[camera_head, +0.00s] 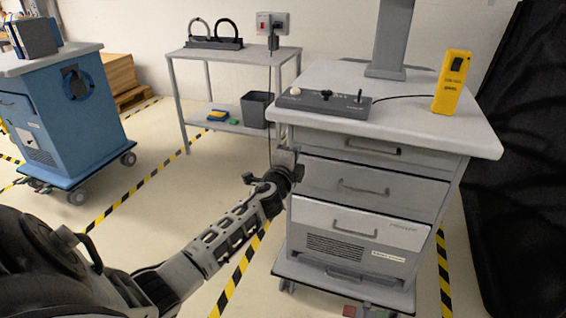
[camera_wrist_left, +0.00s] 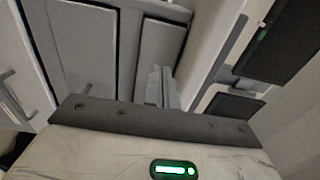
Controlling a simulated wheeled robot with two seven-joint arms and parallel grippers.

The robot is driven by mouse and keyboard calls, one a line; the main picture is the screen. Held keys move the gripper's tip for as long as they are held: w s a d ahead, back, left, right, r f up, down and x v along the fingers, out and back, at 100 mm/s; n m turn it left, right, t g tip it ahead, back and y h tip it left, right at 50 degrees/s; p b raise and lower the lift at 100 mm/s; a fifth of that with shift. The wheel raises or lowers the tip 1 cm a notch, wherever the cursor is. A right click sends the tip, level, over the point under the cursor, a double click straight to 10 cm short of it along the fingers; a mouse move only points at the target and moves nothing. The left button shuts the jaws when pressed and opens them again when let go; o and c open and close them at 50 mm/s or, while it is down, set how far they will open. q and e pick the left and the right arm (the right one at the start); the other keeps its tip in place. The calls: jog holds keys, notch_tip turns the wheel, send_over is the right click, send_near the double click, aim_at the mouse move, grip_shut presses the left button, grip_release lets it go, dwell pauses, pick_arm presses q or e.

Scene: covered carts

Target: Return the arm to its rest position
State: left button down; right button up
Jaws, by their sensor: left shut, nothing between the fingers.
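My left arm reaches in from the lower left in the head view. Its gripper (camera_head: 286,157) is at the left front edge of the grey drawer cart (camera_head: 425,125), beside the upper drawers. I cannot tell whether it touches the cart. In the left wrist view the gripper fingers (camera_wrist_left: 160,88) are together with nothing between them. Grey drawer fronts (camera_wrist_left: 85,45) show beyond them. My right gripper is not in view.
A control box (camera_head: 325,103) and a yellow handheld device (camera_head: 452,82) are on the cart top. A side table (camera_head: 185,53) with a bin (camera_head: 257,109) stands behind. A blue cart (camera_head: 62,118) is at left. Open floor lies between the carts.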

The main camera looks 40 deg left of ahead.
pick_arm(q)
jog(key=s+d+f+n+g+h+p, duration=0.1)
jog(key=s+d+f+n+g+h, duration=0.2)
jog(key=s+d, duration=1.1)
jog(key=s+d+f+n+g+h+p, duration=0.1)
jog(key=s+d+f+n+g+h, duration=0.2)
jog(key=s+d, duration=1.1)
notch_tip(320, 180, down, 6)
jog(key=s+n+h, duration=0.1)
jog(key=n+h, duration=0.2)
jog(key=n, duration=0.3)
jog(key=shift+s+d+f+h, duration=0.15)
jog(key=shift+s+d+h, duration=0.05)
jog(key=shift+s+h, duration=0.2)
